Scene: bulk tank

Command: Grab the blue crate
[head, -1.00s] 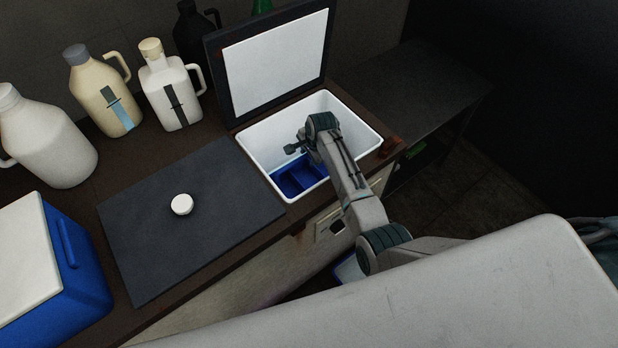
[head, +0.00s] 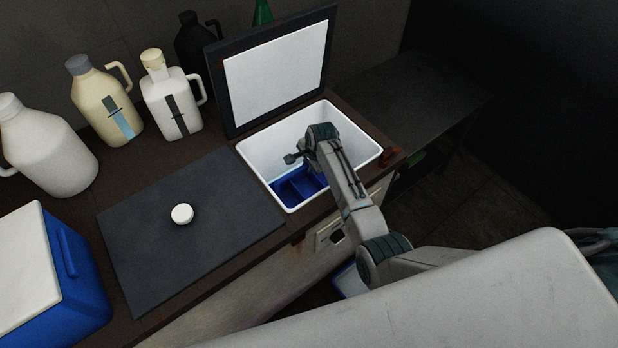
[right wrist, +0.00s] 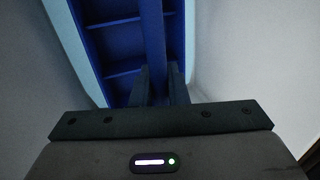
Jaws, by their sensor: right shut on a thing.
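The blue crate (head: 287,193) sits low inside the white-lined open tank (head: 257,163). It has several compartments split by thin walls. In the right wrist view the crate (right wrist: 104,43) fills the upper middle. My right gripper (right wrist: 158,84) reaches down into the tank, its two fingers on either side of the crate's long central blue bar, shut on it. In the head view my right arm hides the right part of the crate and the fingertips. My left gripper is not in view.
The tank's hinged lid (head: 276,75) stands open behind it. A dark flat lid with a white knob (head: 182,214) covers the counter's left part. Several jugs (head: 173,100) stand along the back. A blue cooler (head: 75,283) with a white top is at the left.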

